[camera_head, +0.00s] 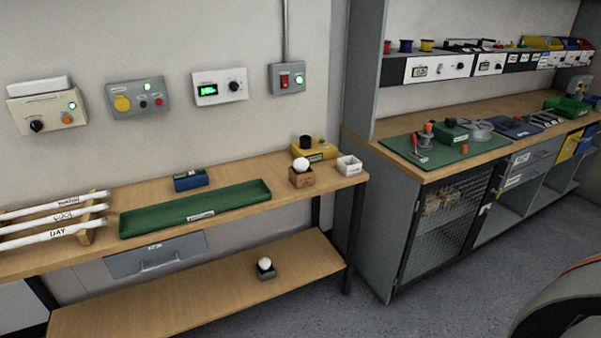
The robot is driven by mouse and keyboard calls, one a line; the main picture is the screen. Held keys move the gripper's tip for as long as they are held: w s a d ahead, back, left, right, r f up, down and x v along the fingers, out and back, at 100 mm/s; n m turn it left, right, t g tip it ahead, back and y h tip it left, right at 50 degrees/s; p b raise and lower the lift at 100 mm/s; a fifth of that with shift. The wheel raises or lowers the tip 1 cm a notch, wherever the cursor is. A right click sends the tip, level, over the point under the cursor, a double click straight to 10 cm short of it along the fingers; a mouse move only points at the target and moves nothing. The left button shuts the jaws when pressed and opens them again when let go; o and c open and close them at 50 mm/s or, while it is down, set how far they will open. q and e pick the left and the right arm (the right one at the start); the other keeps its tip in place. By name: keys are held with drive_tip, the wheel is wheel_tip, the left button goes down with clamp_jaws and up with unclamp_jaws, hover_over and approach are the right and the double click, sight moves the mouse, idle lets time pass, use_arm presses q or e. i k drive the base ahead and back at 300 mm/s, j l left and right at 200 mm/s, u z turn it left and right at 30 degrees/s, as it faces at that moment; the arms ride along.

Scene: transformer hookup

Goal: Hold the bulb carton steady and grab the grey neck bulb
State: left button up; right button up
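A small brown carton (301,180) stands near the right end of the wooden bench, with a round white bulb (301,164) sitting in its top. The neck of this bulb is hidden by the carton. Another white bulb (265,263) sits in a small dark grey-green holder (266,274) on the lower shelf. Its neck is too small to tell the colour. Neither of my grippers is in view.
A white open box (349,165) and a yellow box (314,150) stand close to the carton. A long green tray (195,210), a blue block (190,180) and a rack of white tubes (55,218) lie further left. The lower shelf (190,300) is mostly clear.

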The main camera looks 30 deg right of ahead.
sight(300, 164)
drive_tip(key=i+l+u, duration=0.1)
drive_tip(key=l, duration=0.5)
drive_tip(key=i+l+u, duration=0.1)
drive_tip(key=l, duration=0.5)
drive_tip(key=i+l+u, duration=0.1)
drive_tip(key=l, duration=0.5)
drive_tip(key=i+l+u, duration=0.1)
drive_tip(key=l, duration=0.5)
